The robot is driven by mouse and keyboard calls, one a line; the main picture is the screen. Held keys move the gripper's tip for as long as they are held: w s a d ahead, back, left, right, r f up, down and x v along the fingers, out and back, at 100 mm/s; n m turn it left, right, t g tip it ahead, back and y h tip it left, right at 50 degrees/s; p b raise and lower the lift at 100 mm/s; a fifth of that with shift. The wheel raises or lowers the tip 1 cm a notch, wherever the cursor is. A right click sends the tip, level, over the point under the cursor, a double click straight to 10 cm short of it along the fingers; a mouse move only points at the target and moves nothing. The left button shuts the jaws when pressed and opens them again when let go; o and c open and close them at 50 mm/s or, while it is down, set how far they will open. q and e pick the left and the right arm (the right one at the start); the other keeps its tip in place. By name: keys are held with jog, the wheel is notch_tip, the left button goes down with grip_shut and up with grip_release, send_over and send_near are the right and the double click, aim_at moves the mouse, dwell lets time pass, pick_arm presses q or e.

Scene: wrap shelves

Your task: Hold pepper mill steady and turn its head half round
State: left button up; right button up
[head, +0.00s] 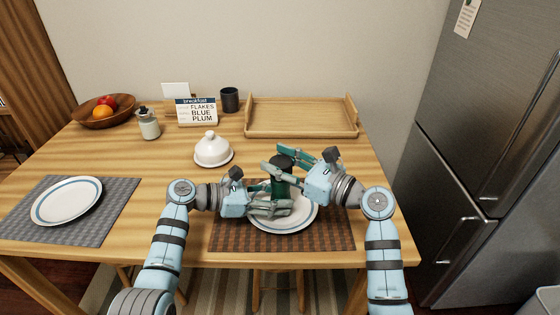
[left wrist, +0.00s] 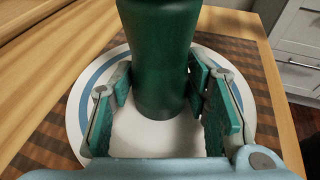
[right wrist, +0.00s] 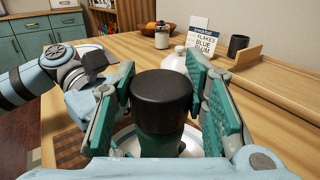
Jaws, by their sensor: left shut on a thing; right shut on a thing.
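The pepper mill has a dark green body (head: 280,187) and a black head (head: 284,160). It appears upright over the blue-rimmed plate (head: 309,216) on the brown woven mat. My left gripper (head: 272,207) is shut on the lower green body; the left wrist view shows the body (left wrist: 160,60) between its fingers, with the base on or just above the plate. My right gripper (head: 282,165) is shut on the black head, which sits between its green pads in the right wrist view (right wrist: 161,93). The fingers partly hide the mill in the head view.
A white domed dish (head: 213,151) stands behind my left gripper. A wooden tray (head: 300,133), dark cup (head: 229,100), sign (head: 197,112), jar (head: 149,125) and fruit bowl (head: 93,119) stand farther back. Another plate (head: 67,201) lies left. A fridge (head: 470,190) stands right.

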jog(key=shift+f+m+t+h, duration=0.1)
jog(key=shift+m+t+h, duration=0.5)
jog(key=shift+t, duration=0.1)
jog(key=o, duration=1.2)
jog(key=v, duration=1.2)
jog(key=shift+s+a, duration=0.1)
